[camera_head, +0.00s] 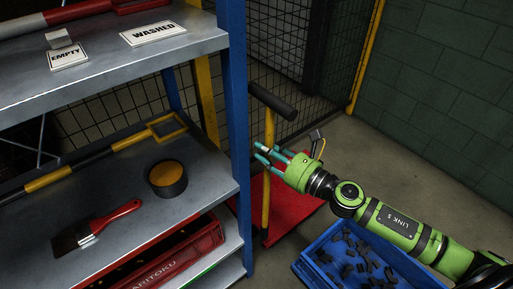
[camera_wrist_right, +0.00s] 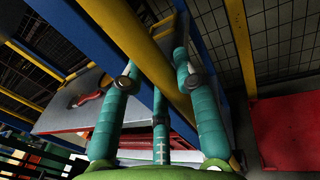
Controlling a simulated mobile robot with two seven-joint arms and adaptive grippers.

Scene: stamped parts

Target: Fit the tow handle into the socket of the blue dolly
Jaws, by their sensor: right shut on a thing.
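A yellow tow handle (camera_head: 268,180) with a black T-shaped grip stands nearly upright beside the shelf's blue post in the head view. My right gripper (camera_head: 265,154), with teal fingers, is shut on its shaft below the grip. In the right wrist view the yellow shaft (camera_wrist_right: 125,37) passes between the fingers (camera_wrist_right: 155,90). The handle's lower end is near the shelf and a red flat panel. A blue bin-like body (camera_head: 317,263) with black parts in it is at the bottom; I cannot tell whether it belongs to the blue dolly. No socket is visible. My left gripper is not in view.
The grey shelf (camera_head: 205,190) on the left holds a brush (camera_head: 100,228), a round tin (camera_head: 167,179) and a pole with a yellow loop (camera_head: 168,128). The red panel (camera_head: 292,203) lies on the floor. Mesh fence and a green wall stand behind. Floor at right is clear.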

